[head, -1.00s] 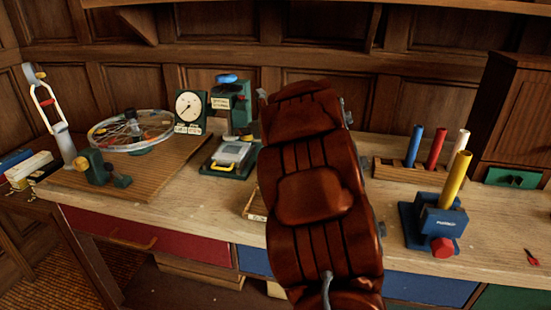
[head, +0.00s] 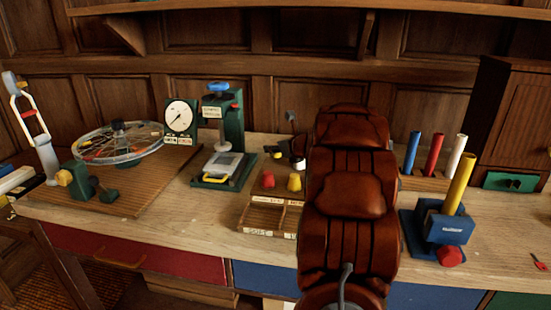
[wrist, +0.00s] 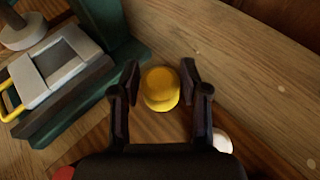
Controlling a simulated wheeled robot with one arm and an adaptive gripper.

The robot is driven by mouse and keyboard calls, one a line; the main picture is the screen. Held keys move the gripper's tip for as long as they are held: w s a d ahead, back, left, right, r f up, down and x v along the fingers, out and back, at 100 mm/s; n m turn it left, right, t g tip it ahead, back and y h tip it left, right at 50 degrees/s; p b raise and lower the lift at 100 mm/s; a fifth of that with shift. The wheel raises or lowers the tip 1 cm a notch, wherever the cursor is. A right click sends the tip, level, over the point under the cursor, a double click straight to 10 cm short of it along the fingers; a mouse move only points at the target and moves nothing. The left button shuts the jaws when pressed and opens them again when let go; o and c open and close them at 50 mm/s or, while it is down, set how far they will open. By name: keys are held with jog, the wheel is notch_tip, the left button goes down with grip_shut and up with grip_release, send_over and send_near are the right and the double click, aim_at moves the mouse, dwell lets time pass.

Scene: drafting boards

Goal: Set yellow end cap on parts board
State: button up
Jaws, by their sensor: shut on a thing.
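The yellow end cap (wrist: 160,90) is between the two dark fingers of my gripper (wrist: 160,82) in the wrist view, and my gripper is shut on it. It is over or on the far part of the brown parts board (wrist: 150,127); I cannot tell whether it touches. In the head view, my gripper (head: 286,155) is at the back of the parts board (head: 262,216), partly hidden by my arm. A red cap (head: 268,180) and another yellow cap (head: 294,182) stand on the board. A white cap (wrist: 222,141) shows right of my gripper in the wrist view.
A green press (head: 228,130) with a grey block stands left of the board. A dial gauge (head: 181,118) and a spoked wheel (head: 118,142) are farther left. To the right are a rack of coloured tubes (head: 430,181) and a blue fixture (head: 445,225) holding a yellow tube.

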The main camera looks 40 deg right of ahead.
aim_at(279, 156)
jog(key=shift+f, duration=1.7)
jog(key=shift+f+b, duration=0.2)
jog(key=shift+b, duration=0.25)
jog(key=o, duration=1.1)
jog(key=shift+r, duration=0.1)
jog(key=shift+o, duration=0.2)
jog(key=shift+r+p, duration=0.2)
jog(key=shift+p, duration=0.2)
jog(key=shift+s, duration=0.3)
jog(key=b+v, duration=0.1)
jog(key=v, duration=1)
jog(key=shift+s+a+r, duration=0.1)
jog(key=shift+s+r, duration=0.05)
jog(key=shift+r, duration=0.1)
